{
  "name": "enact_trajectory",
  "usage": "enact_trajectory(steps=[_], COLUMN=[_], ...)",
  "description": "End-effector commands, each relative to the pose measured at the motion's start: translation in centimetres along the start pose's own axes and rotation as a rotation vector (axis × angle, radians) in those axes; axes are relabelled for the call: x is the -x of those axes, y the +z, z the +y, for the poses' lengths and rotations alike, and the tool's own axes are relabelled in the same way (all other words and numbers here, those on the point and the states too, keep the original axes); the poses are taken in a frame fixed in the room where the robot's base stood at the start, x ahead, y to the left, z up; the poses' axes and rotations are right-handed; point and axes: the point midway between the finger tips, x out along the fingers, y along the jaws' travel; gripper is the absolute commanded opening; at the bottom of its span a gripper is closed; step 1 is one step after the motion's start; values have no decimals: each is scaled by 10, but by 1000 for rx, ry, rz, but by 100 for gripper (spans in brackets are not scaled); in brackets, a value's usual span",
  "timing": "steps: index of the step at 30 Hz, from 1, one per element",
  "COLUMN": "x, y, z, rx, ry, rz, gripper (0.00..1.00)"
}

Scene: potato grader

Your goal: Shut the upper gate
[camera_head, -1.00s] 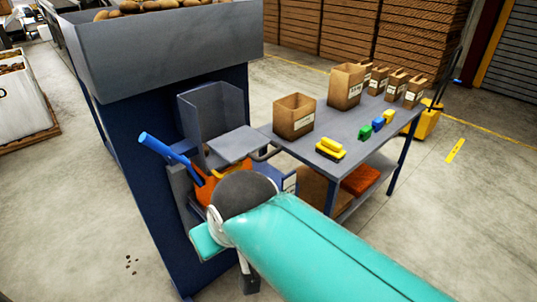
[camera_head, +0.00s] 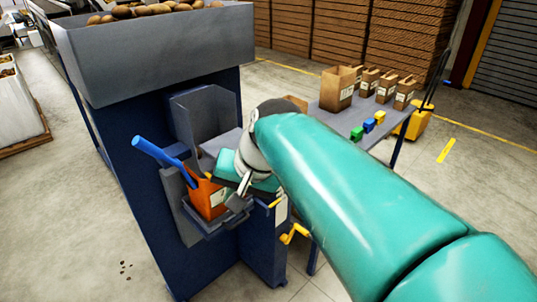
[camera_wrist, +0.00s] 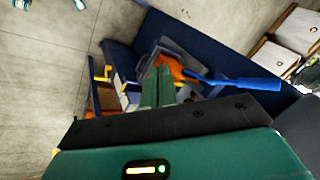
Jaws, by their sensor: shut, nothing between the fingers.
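On the machine's blue front, a grey open-topped chute box (camera_head: 205,118) has a flat grey plate (camera_head: 222,142) sticking out level at its lower front. My arm hides part of this plate, and I cannot tell for sure which part is the upper gate. A yellow handle (camera_head: 294,234) sticks out lower right on the blue body. My gripper (camera_head: 238,200) points down in front of the machine, below the plate and beside an orange container (camera_head: 205,198). In the wrist view my gripper (camera_wrist: 160,72) has its green fingers together, with nothing held.
A blue bar (camera_head: 162,151) slants up from the orange container, left of my gripper. A grey hopper of potatoes (camera_head: 155,50) is above. The table (camera_head: 335,117) at right bears paper bags (camera_head: 338,88) and small coloured items.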

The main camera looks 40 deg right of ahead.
Motion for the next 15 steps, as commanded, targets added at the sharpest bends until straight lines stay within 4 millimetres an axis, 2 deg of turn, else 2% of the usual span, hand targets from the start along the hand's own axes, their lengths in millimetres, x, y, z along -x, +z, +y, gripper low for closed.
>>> enact_trajectory(steps=[1,6,15], x=[6,25,54], y=[-15,-48,-89], z=[10,34,75], rx=[-90,-323,-593], ry=[-14,-70,-149], rz=[4,11,50], gripper=[0,0,0])
